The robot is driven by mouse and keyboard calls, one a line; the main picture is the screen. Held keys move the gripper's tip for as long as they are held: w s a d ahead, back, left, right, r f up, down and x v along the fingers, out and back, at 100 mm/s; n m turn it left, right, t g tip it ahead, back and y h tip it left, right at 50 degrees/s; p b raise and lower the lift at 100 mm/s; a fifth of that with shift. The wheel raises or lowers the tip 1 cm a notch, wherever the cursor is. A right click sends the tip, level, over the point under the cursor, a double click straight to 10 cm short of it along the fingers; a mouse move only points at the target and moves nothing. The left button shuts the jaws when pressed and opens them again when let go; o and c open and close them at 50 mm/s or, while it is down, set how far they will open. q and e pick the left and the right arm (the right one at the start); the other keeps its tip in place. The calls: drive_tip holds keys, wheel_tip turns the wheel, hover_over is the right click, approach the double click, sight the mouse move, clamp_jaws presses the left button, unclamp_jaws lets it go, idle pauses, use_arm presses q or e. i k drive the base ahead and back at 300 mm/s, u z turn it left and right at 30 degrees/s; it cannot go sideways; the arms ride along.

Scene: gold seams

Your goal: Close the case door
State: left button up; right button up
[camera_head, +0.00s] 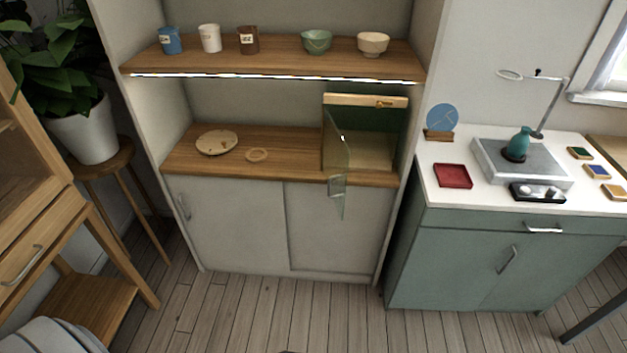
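The case (366,100) is a small wooden box with a dark green inside, at the right end of the wooden shelf. Its glass door (338,165) stands open, swung outward from the case's left side and reaching past the shelf's front edge. A metal piece (337,186) sits low on the door. The case looks empty inside. Neither of my grippers is in view.
Cups and bowls stand above. A green cabinet (480,258) stands right, a plant (85,130) left. The floor (290,310) in front is clear.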

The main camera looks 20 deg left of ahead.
sight(334, 159)
drive_tip(key=u, duration=0.5)
drive_tip(key=i, duration=0.45)
drive_tip(key=u, duration=0.4)
